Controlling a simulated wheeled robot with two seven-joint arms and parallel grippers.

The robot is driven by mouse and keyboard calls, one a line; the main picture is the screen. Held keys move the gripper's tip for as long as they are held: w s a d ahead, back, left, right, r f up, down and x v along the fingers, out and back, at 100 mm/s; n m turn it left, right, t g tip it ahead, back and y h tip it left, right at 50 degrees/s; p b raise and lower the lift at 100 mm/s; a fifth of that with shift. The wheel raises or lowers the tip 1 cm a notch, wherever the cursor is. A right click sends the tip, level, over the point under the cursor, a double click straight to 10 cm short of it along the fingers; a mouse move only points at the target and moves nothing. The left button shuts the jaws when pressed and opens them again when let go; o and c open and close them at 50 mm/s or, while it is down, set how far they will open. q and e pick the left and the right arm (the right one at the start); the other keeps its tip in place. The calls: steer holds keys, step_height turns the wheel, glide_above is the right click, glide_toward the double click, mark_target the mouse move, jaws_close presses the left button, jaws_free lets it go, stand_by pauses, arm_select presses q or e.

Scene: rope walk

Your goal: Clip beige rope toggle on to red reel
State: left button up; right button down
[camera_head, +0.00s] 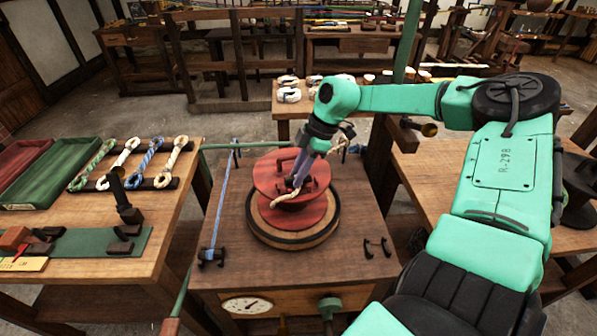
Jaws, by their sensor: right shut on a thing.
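The red reel (262,177) sits on a round wooden turntable (262,234) on the middle bench. My right gripper (296,182) points down over the reel's centre, with its fingers together at a small dark clip on the reel. It is shut on the beige rope toggle, which the fingers mostly hide. The toggle's beige rope (284,198) hangs from the fingertips and curves over the reel's near face. I cannot tell whether the toggle sits in the clip. My left gripper is not in view.
A blue rope (222,205) is stretched along the bench's left side. A dark bracket (378,247) stands at its right. Several rope coils (152,160) lie on the left table, beside a green tray (62,172). A green post (408,40) rises behind.

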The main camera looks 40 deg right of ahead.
steer(key=shift+f+b, duration=0.3)
steer(key=shift+f, duration=0.15)
stand_by(0.4)
steer(key=c, duration=0.6)
jaws_free()
steer(key=shift+r, duration=0.1)
step_height(320, 180, up, 7)
steer(key=p, duration=0.5)
steer(key=shift+p, duration=0.35)
steer(key=b+v, duration=0.1)
steer(key=v, duration=1.3)
steer(key=shift+r+b, duration=0.3)
